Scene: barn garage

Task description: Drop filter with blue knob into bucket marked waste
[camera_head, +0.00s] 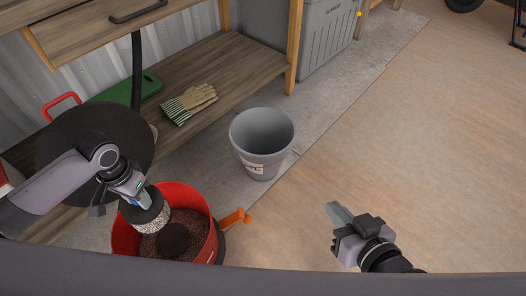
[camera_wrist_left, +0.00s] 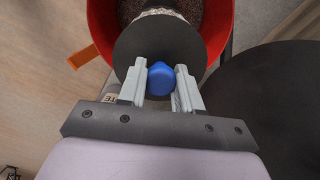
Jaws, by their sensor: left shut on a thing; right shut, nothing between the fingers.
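The filter (camera_head: 147,213) has a dark round top and a pale speckled body. Its blue knob (camera_wrist_left: 161,78) shows in the left wrist view between the fingers of my left gripper (camera_wrist_left: 161,85). My left gripper is shut on that knob and holds the filter at the red bucket (camera_head: 208,243), over its opening; how deep it sits is unclear. The grey waste bucket (camera_head: 254,163), with a partly readable label, stands empty on the floor to the right. My right gripper (camera_head: 336,213) is shut and empty, above the wooden floor at the right.
A large black disc (camera_head: 75,150), perhaps a lid, stands behind my left arm. An orange latch (camera_head: 236,218) sticks out from the red bucket. Gloves (camera_head: 190,103) lie on the wooden shelf (camera_head: 215,65).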

